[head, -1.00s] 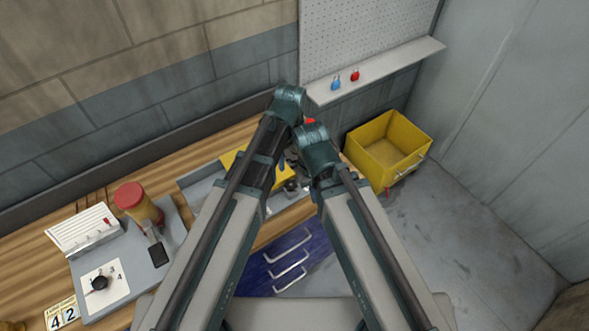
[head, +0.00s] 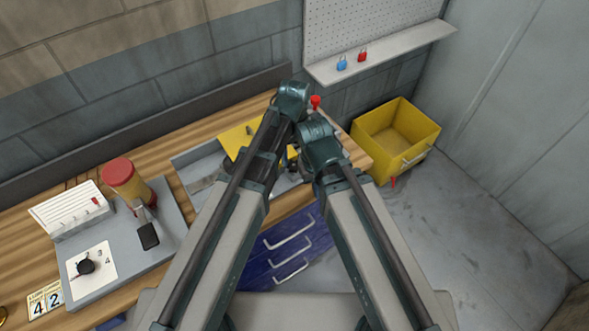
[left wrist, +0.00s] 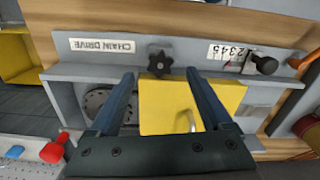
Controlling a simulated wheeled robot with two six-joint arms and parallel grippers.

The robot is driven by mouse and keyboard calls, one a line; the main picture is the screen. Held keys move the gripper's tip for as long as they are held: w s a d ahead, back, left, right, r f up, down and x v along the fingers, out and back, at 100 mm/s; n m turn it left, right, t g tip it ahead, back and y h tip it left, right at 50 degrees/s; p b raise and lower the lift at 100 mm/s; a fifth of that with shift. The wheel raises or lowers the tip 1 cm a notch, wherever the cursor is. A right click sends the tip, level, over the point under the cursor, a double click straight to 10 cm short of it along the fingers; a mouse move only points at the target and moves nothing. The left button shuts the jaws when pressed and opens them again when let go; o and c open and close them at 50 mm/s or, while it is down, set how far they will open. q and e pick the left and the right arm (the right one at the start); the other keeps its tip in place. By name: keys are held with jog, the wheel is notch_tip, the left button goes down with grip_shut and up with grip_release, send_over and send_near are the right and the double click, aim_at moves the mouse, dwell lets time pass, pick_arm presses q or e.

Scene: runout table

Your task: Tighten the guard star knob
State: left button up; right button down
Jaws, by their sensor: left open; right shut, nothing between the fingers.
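In the left wrist view a black star knob (left wrist: 160,62) sits on the grey housing, beside the upper edge of the yellow guard plate (left wrist: 170,112). My left gripper (left wrist: 160,76) is open, with its two fingers on either side of the knob in the picture. I cannot tell whether they touch it. In the head view the guard (head: 238,136) shows partly, and my left arm covers the knob. My left wrist (head: 293,100) is above my right gripper (head: 318,145), which is shut and empty, its fingers largely hidden by its own arm.
A red-topped knob (head: 316,102) stands beyond my wrists. A yellow bin (head: 372,143) stands right of the bench. Blue (head: 342,63) and red (head: 362,56) padlocks are on the shelf.

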aim_at(294, 166)
pick_arm(q)
notch_tip(294, 166, down, 5)
jog(key=b, duration=0.4)
jog(key=shift+f, duration=0.1)
grip_shut()
